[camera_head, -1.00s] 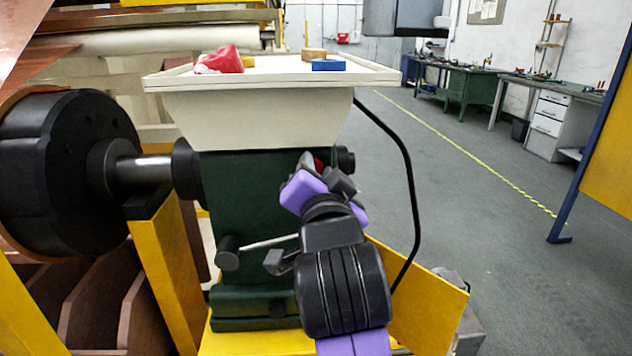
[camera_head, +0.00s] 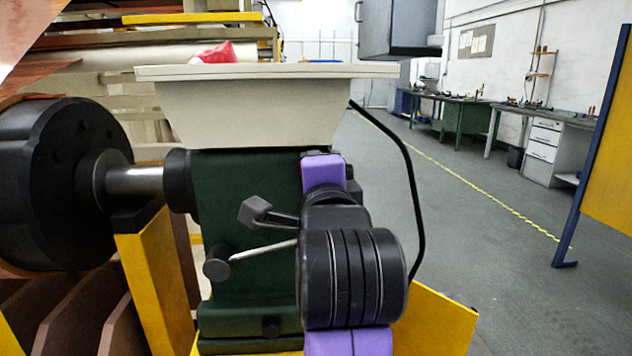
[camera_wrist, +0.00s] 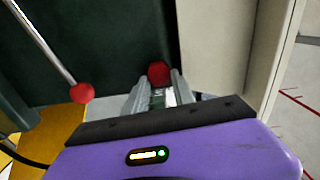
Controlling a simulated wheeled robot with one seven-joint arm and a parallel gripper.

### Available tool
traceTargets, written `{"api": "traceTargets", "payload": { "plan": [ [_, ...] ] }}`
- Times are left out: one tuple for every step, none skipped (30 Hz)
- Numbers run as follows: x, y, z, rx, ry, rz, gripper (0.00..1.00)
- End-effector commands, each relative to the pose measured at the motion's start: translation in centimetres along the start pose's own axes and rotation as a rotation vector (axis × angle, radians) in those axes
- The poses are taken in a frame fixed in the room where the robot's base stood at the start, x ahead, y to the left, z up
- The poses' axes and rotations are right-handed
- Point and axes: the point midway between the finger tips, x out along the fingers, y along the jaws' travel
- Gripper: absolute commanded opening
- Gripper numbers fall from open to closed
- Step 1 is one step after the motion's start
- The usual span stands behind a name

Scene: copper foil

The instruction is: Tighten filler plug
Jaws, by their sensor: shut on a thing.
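The filler plug (camera_wrist: 158,72) looks like a small red cap in the wrist view, in front of the dark green housing (camera_wrist: 100,45). My gripper (camera_wrist: 158,86) is shut on the plug, with its grey fingers on either side of it. Whether the plug is fully seated cannot be told. In the head view my purple and black gripper (camera_head: 325,172) is against the right side of the green housing (camera_head: 240,215), just under the cream tray. A thin red edge shows beside its purple part; the fingertips are hidden there.
A metal lever (camera_wrist: 45,45) with a red ball end is left of my fingers in the wrist view. The cream tray (camera_head: 250,110) overhangs above, and a black cable (camera_head: 408,170) curves down at the right. A large black roller hub (camera_head: 45,185) is at left. The floor (camera_head: 490,270) at right is clear.

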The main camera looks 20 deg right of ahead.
Motion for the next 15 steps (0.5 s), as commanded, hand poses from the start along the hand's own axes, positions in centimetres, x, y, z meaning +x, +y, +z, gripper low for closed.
{"api": "traceTargets", "payload": {
  "plan": [
    [0.05,0.51,0.16,0.017,-0.003,0.008,0.0],
    [0.05,0.5,0.17,0.028,-0.003,0.008,0.0],
    [0.05,0.49,0.17,0.04,-0.003,0.008,0.0],
    [0.05,0.48,0.16,0.047,-0.003,0.008,0.0],
    [0.05,0.46,0.16,0.055,-0.003,0.008,0.0],
    [0.05,0.45,0.16,0.063,-0.003,0.008,0.0],
    [0.05,0.43,0.16,0.068,-0.003,0.008,0.0],
    [0.05,0.43,0.16,0.072,-0.003,0.008,0.0],
    [0.05,0.41,0.16,0.076,-0.003,0.008,0.0],
    [0.05,0.4,0.16,0.079,-0.003,0.008,0.0],
    [0.05,0.4,0.16,0.08,-0.003,0.008,0.0],
    [0.06,0.39,0.16,0.082,-0.003,0.008,0.0],
    [0.06,0.38,0.16,0.083,-0.003,0.008,0.0],
    [0.06,0.37,0.16,0.083,-0.003,0.008,0.0],
    [0.06,0.36,0.16,0.083,-0.003,0.008,0.0]
  ]
}}
